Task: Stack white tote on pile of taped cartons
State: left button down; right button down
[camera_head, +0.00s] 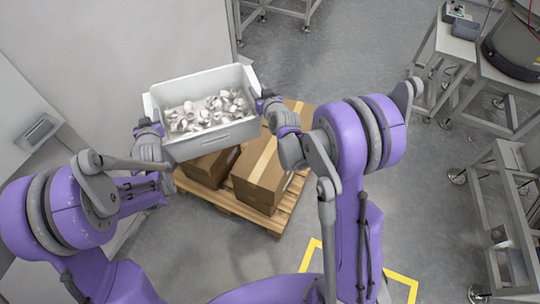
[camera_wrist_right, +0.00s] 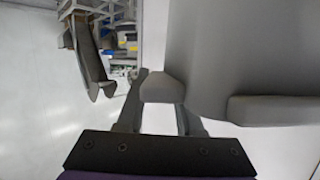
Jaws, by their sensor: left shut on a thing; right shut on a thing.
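The white tote (camera_head: 212,137) holds several small white and grey parts and is held up between my two grippers in the head view. It covers part of the taped cartons (camera_head: 257,181), which stand on a wooden pallet (camera_head: 236,207). My left gripper (camera_head: 149,132) is shut on the tote's left end. My right gripper (camera_head: 267,104) is shut on its right end. In the right wrist view the fingers (camera_wrist_right: 160,95) are around a grey-looking edge of the tote (camera_wrist_right: 225,55). Whether the tote touches the cartons is hidden.
A wall panel (camera_head: 120,40) stands behind and left of the tote. Metal-framed tables (camera_head: 445,45) stand at the right, with a dark round container (camera_head: 515,45) on one. Yellow floor marking (camera_head: 312,255) lies in front of the pallet. The grey floor right of the pallet is clear.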

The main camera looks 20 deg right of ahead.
aim_at(268, 154)
jog(key=i+j+z, duration=0.15)
jog(key=j+z, duration=0.6)
jog(key=i+j+z, duration=0.1)
jog(key=j+z, duration=0.65)
jog(key=k+j, duration=0.05)
